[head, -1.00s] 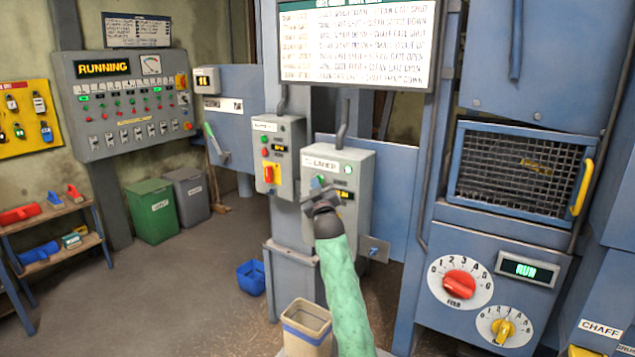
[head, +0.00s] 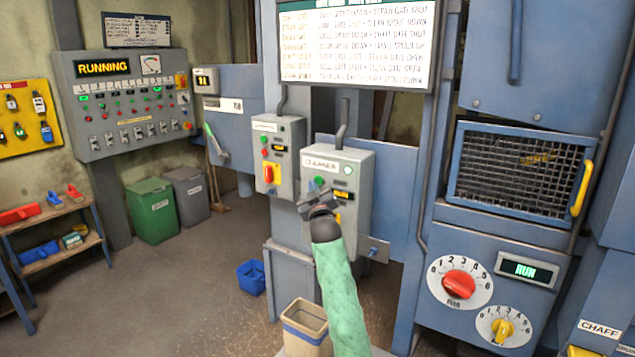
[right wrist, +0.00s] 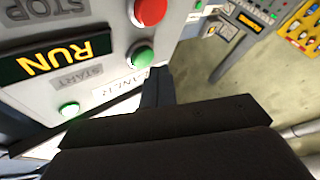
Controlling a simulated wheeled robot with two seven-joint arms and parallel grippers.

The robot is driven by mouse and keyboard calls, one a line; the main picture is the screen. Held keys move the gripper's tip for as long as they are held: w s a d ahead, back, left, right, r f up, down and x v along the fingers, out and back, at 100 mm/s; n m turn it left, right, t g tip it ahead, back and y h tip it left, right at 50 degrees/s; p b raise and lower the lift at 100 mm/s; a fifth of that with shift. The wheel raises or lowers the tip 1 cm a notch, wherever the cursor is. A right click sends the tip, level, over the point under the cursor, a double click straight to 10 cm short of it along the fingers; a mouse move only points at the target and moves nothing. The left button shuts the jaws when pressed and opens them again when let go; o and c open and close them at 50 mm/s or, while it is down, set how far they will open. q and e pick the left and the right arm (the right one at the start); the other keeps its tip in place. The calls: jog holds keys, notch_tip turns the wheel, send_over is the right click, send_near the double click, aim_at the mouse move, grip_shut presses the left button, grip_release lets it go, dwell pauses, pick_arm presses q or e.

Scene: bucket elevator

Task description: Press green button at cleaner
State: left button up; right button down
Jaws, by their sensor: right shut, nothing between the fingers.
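The grey cleaner control box (head: 352,165) hangs on a blue post in the middle of the head view. Its green button (head: 319,180) shows just above my right gripper (head: 313,200), which is shut and empty in front of the box. In the right wrist view the box face appears upside down, with the green button (right wrist: 142,58), a red button (right wrist: 150,12), a lit RUN display (right wrist: 55,58) and a lit green lamp (right wrist: 69,109). My dark fingers (right wrist: 158,85) end close beside the green button; I cannot tell whether they touch it. My left gripper is out of view.
A similar grey box (head: 278,155) with a yellow-red switch is just left. A beige bin (head: 306,322) stands below my arm, and a blue bucket (head: 251,277) sits on the floor. The blue machine with dials (head: 460,284) stands at right. Open floor lies at left.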

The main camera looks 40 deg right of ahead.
jog(key=a, duration=0.1)
jog(key=s+a, duration=0.1)
jog(key=a, duration=0.1)
jog(key=s+a, duration=0.1)
jog(key=shift+a+p, duration=0.3)
jog(key=shift+p, duration=0.05)
dwell(0.3)
dwell(0.7)
